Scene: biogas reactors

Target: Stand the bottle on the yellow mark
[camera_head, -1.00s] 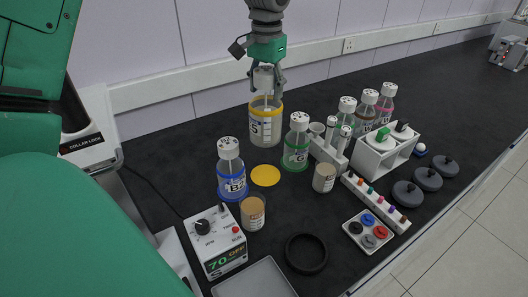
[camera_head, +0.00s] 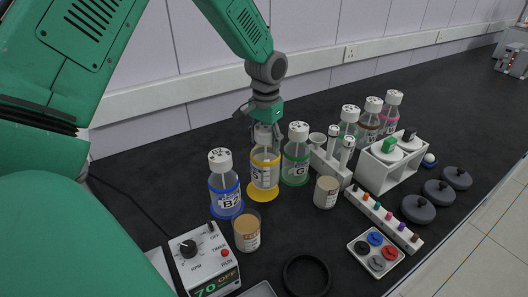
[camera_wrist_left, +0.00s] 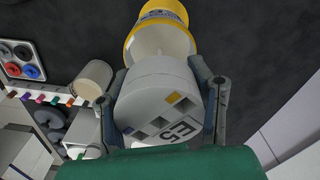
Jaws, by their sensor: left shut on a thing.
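The bottle (camera_head: 264,167) is clear with a yellow collar and a white cap. The cap (camera_wrist_left: 160,105) reads E5 in the left wrist view. My left gripper (camera_head: 265,128) comes down from above and is shut on the cap, with a finger on either side. The bottle is about upright, its lower end over the yellow mark (camera_head: 262,195), a flat disc on the black bench. The mark's front part shows before the bottle. Whether the base touches it I cannot tell. My right gripper is not in view.
A blue-ringed bottle (camera_head: 224,183) stands close left and a green-ringed bottle (camera_head: 296,155) close right. A beige-filled beaker (camera_head: 247,232) is in front, a small jar (camera_head: 326,192) to the right. A tube rack (camera_head: 330,160) and a controller box (camera_head: 204,258) stand nearby.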

